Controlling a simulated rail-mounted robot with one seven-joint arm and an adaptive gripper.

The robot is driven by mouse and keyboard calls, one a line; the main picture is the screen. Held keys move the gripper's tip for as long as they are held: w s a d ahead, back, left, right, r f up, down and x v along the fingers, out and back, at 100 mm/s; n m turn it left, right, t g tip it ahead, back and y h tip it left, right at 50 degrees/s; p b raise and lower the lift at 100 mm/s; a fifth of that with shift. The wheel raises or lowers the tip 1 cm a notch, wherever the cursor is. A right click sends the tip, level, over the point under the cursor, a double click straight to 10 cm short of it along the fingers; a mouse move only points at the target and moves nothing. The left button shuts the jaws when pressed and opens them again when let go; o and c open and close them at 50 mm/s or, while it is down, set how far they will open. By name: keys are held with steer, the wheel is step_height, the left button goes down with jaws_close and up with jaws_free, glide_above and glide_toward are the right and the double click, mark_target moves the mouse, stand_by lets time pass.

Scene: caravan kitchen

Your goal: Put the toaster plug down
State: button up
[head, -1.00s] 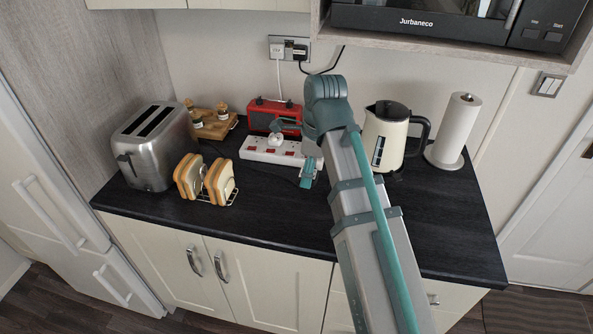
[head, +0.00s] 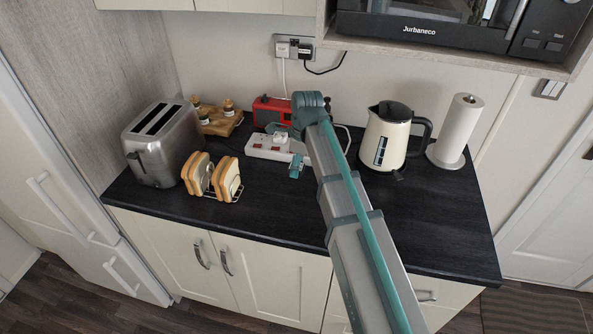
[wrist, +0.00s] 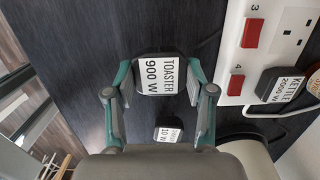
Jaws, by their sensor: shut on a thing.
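The toaster plug (wrist: 158,75), black with a white label reading TOASTER 900 W, sits between the fingertips of my gripper (wrist: 156,86) in the wrist view. My gripper is shut on it. The black worktop is behind the plug; I cannot tell whether the plug touches it. In the head view my gripper (head: 297,168) is low over the worktop, just in front of the white power strip (head: 262,149), and the plug is not clear there. The silver toaster (head: 160,145) stands at the left.
A second plug (wrist: 168,133), its label partly reading 10 W, shows below the toaster plug in the wrist view. A kettle plug (wrist: 278,84) sits in the strip. A toast rack (head: 213,180), red radio (head: 270,110) and cream kettle (head: 386,137) stand around. The front worktop is clear.

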mark_target(301, 166)
steer(key=shift+w+f+p, duration=0.15)
steer(key=shift+f+p, duration=0.05)
steer(key=shift+f, duration=0.7)
steer(key=shift+w+f+p, duration=0.1)
steer(key=shift+f+p, duration=0.1)
steer(key=shift+f, duration=0.7)
steer(key=shift+f, duration=0.1)
steer(key=o, duration=1.1)
steer(key=shift+a, duration=0.1)
steer(key=shift+o, duration=0.2)
steer(key=r, duration=0.4)
steer(key=d+r+b, duration=0.1)
steer(key=r, duration=0.3)
steer(key=r+b, duration=0.1)
steer(key=r, duration=0.3)
steer(key=shift+s+d+r, duration=0.1)
steer(key=shift+s+d, duration=0.1)
